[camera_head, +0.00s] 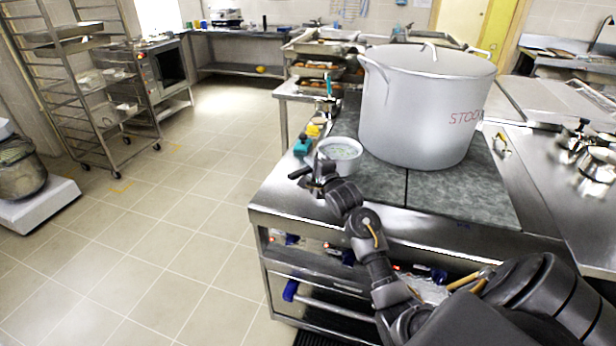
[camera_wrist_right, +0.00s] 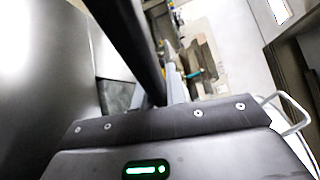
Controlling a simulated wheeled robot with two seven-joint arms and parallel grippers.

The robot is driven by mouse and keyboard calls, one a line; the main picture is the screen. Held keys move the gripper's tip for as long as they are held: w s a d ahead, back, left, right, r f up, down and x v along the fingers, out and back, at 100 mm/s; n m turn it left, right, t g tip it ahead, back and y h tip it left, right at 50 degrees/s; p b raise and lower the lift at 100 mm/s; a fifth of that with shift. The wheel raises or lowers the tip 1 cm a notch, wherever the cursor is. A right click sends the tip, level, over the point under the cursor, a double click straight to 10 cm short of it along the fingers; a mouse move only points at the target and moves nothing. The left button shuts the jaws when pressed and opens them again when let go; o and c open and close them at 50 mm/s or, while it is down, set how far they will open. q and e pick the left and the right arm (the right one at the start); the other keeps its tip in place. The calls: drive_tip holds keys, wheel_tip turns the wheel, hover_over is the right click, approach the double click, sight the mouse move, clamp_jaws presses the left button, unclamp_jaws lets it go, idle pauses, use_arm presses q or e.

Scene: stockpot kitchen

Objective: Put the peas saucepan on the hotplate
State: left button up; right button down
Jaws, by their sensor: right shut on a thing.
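The peas saucepan (camera_head: 340,149) is a small pale pan with greenish contents, at the left front of the counter, left of the big stockpot. My right gripper (camera_head: 314,180) is shut at the near left side of the pan, where its handle is; the grip itself is small and partly hidden. The hotplate (camera_head: 455,195) is a dark grey mottled surface in two panels. The pan overlaps its left front corner in the picture; I cannot tell whether it touches. The right wrist view shows a dark bar (camera_wrist_right: 130,40) between blurred grey surfaces. My left gripper is out of view.
A large stockpot (camera_head: 425,110) stands on the back of the hotplate and fills much of it. The hotplate's front strip is bare. Small bottles and a teal item (camera_head: 302,146) line the counter's left edge. Metal pots (camera_head: 595,160) stand on the right counter.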

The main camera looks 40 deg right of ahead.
drive_tip(key=shift+w+a+f+p, duration=0.1)
drive_tip(key=shift+w+f+p, duration=0.05)
drive_tip(key=shift+f, duration=0.75)
drive_tip(key=shift+w+a+f+p, duration=0.1)
drive_tip(key=shift+f+p, duration=0.05)
drive_tip(key=shift+f, duration=0.7)
drive_tip(key=shift+f, duration=0.1)
drive_tip(key=c, duration=1.4)
unclamp_jaws()
drive_tip(key=shift+c, duration=0.2)
drive_tip(key=shift+f, duration=0.1)
drive_tip(key=shift+s, duration=0.1)
drive_tip(key=v, duration=1.2)
drive_tip(key=shift+b, duration=0.4)
